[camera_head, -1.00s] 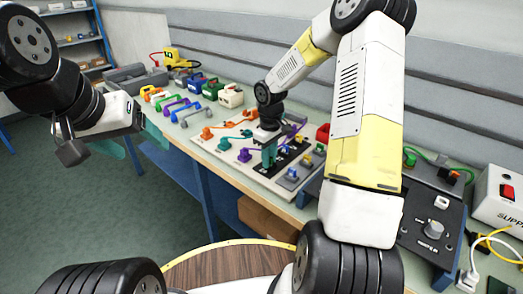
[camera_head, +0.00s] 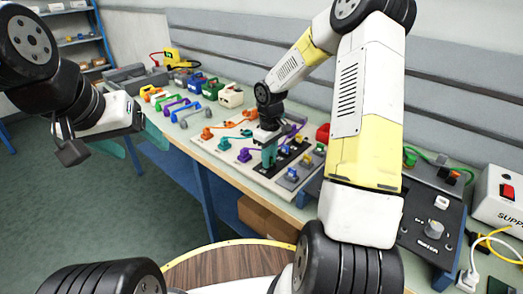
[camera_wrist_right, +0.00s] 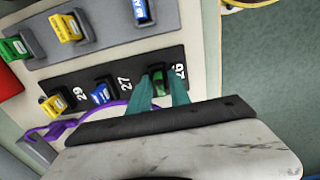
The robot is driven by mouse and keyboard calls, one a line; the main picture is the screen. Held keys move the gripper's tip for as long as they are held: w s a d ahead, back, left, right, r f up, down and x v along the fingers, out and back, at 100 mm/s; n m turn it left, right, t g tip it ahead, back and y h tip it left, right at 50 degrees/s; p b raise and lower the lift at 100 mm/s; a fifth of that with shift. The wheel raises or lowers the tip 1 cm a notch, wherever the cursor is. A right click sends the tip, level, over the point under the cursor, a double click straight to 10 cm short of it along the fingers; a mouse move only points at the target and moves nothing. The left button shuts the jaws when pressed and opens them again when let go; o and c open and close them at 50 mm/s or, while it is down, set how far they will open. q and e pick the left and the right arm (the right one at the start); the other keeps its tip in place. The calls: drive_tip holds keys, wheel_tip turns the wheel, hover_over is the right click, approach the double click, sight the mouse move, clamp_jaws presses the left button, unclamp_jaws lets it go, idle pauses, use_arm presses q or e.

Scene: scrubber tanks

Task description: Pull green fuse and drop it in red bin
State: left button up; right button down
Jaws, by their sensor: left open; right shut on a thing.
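The green fuse (camera_wrist_right: 159,84) sits on the black strip beside the number 26 in the right wrist view. My right gripper (camera_wrist_right: 162,84) has its teal fingers on both sides of it and is shut on it. In the head view my right gripper (camera_head: 269,157) is down at the fuse board, and the fuse is hidden there. A red thing, probably the red bin (camera_head: 323,132), shows partly behind my right arm. A red edge (camera_wrist_right: 8,83) also shows at the left of the right wrist view. My left gripper (camera_head: 133,142) is open and empty, left of the bench.
Blue (camera_wrist_right: 99,94) and yellow (camera_wrist_right: 53,105) fuses share the black strip. A purple cable (camera_wrist_right: 60,127) runs close by my right gripper. Several coloured padlocks and handles stand at the bench's far end. A control box (camera_head: 431,228) is at the right.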

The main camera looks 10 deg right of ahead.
drive_tip(key=c, duration=0.6)
unclamp_jaws()
drive_tip(key=shift+r, duration=3.9)
drive_tip(key=shift+r, duration=0.1)
